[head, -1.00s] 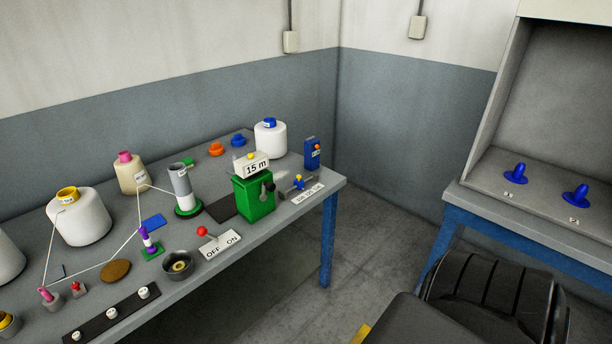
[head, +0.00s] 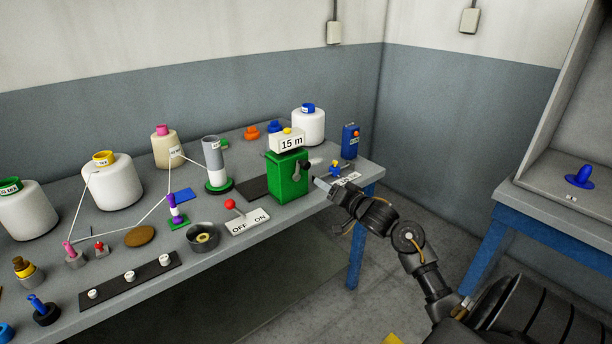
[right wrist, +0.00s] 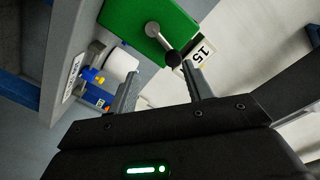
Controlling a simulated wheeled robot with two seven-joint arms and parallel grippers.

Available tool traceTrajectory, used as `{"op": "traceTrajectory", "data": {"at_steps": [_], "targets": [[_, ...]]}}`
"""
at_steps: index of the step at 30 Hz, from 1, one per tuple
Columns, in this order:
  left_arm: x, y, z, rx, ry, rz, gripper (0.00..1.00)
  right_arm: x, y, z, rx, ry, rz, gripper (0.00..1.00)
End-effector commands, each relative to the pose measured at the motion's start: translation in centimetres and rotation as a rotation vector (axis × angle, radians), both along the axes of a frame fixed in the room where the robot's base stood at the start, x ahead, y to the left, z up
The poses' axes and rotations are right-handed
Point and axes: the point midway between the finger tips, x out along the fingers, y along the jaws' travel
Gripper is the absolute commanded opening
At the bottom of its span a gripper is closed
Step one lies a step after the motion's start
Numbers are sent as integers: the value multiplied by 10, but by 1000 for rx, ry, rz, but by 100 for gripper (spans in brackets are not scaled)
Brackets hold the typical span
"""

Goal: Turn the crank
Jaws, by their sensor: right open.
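The crank (head: 304,166) is on the side of the green box (head: 287,180), which carries a "15 m" sign (head: 288,142). In the right wrist view the crank's grey arm (right wrist: 157,35) ends in a black knob (right wrist: 173,58). My right gripper (head: 318,174) is open and empty in front of the crank. In the right wrist view its fingers (right wrist: 160,72) point at the box, and the knob lies just beyond the fingertips, nearer the right finger. I cannot tell whether they touch. My left gripper is not in view.
A red-knobbed OFF/ON lever (head: 231,205) stands left of the box. A blue device (head: 350,141) and a small yellow-and-blue part (head: 335,168) are at the table's right end. Yarn cones, including a white one (head: 309,128), stand behind.

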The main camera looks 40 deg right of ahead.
Motion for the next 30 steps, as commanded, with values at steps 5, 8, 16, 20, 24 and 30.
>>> {"op": "traceTrajectory", "data": {"at_steps": [5, 8, 16, 20, 24, 30], "targets": [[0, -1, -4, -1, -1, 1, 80, -3, 1, 26, 9, -44, 9, 50], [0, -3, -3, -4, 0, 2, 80, -1, 1, 26, 10, -45, 8, 50], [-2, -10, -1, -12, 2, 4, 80, 36, 0, 27, 13, -46, 7, 50], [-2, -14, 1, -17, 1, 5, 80, 62, 0, 27, 13, -45, 10, 50], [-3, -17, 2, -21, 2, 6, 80, 84, -1, 26, 12, -44, 8, 50], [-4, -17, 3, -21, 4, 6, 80, 102, -1, 25, 10, -44, 9, 50]]}}
